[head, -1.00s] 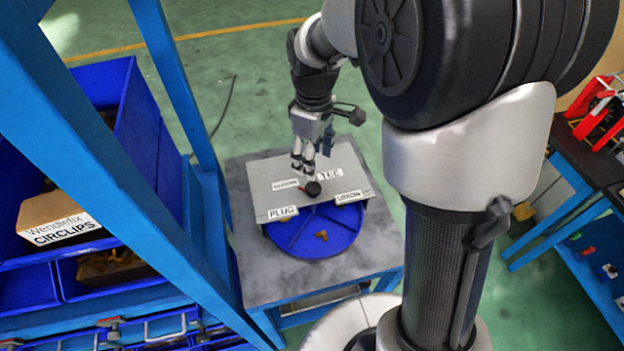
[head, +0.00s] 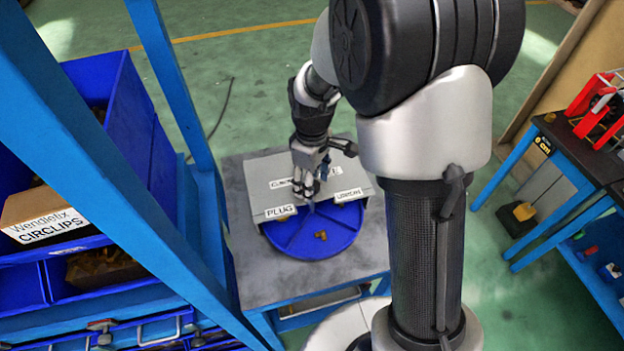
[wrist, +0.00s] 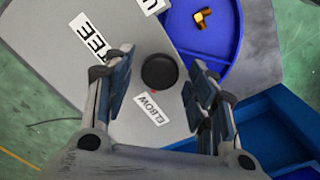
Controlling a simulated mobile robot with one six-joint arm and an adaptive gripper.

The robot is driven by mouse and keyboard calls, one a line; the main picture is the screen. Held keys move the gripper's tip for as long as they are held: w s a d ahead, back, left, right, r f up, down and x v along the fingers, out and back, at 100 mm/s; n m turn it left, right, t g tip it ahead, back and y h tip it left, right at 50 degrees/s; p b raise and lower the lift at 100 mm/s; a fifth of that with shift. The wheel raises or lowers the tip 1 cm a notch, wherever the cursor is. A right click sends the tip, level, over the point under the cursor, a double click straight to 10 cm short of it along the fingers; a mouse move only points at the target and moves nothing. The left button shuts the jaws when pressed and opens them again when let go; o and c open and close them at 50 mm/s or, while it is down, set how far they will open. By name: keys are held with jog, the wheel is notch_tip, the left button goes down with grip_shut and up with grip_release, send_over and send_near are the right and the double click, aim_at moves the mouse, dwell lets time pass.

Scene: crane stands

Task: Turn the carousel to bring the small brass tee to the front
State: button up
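The blue carousel (head: 290,238) shows from under a grey cover plate (head: 262,166) on a small table. One brass fitting (head: 321,235) lies in its exposed front part and also shows in the wrist view (wrist: 203,17); whether it is a tee or an elbow I cannot tell. A round black knob (wrist: 160,72) stands on the cover. My gripper (head: 308,195) is open over it, with fingers (wrist: 163,95) apart on either side. In the head view the gripper hides the knob.
A blue rack post (head: 150,200) and bins with a Wendlefix circlips box (head: 45,215) stand at left, close to the table (head: 240,262). A dark-topped bench (head: 575,150) stands at right. Green floor lies open behind the table.

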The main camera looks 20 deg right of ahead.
grip_shut()
dwell(0.4)
jog(key=shift+m, duration=0.6)
jog(key=shift+m+p, duration=0.65)
jog(key=shift+m, duration=0.95)
jog(key=shift+m+p, duration=0.5)
jog(key=shift+m, duration=1.9)
jog(key=shift+m+p, duration=0.4)
jog(key=shift+m, duration=4)
jog(key=shift+o, duration=0.7)
grip_release()
